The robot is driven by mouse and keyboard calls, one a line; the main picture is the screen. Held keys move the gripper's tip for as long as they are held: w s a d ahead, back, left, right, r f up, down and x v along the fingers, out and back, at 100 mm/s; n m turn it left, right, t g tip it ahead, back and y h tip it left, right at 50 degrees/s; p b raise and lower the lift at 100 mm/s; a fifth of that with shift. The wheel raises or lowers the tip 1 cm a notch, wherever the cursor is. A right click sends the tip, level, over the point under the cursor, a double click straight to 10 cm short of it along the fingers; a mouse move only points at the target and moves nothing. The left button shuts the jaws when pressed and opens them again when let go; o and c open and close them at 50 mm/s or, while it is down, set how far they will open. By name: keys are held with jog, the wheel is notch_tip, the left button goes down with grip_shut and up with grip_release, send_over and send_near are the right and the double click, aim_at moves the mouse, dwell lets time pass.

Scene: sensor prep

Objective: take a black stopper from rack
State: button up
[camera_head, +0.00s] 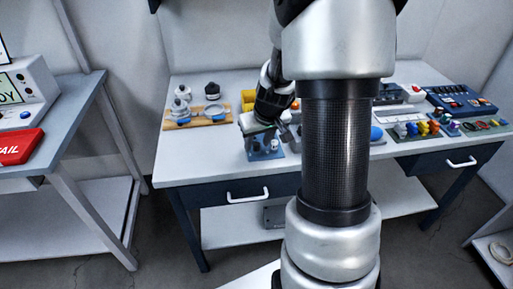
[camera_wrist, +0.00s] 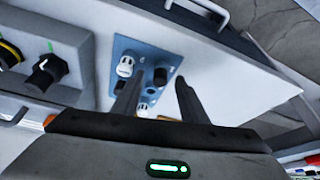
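The small blue rack (camera_head: 278,154) stands near the front edge of the white table. In the wrist view the blue rack (camera_wrist: 172,61) holds a white piece (camera_wrist: 125,66) and dark round stoppers. One black stopper (camera_wrist: 160,76) shows between the fingertips, and another dark one (camera_wrist: 151,90) sits just nearer. My gripper (camera_wrist: 157,79) is open, its two dark fingers apart, pointing at the rack. I cannot tell whether the fingers are level with the stopper or above it. In the head view my gripper (camera_head: 268,128) is over the rack and hides part of it.
A wooden tray (camera_head: 208,122) with several bottles and dishes is at the table's left. At the right are a tray of coloured parts (camera_head: 425,130) and a blue case (camera_head: 460,102). A red FAIL box (camera_head: 20,147) is on the left bench. The table's front left is clear.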

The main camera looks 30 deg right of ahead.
grip_shut()
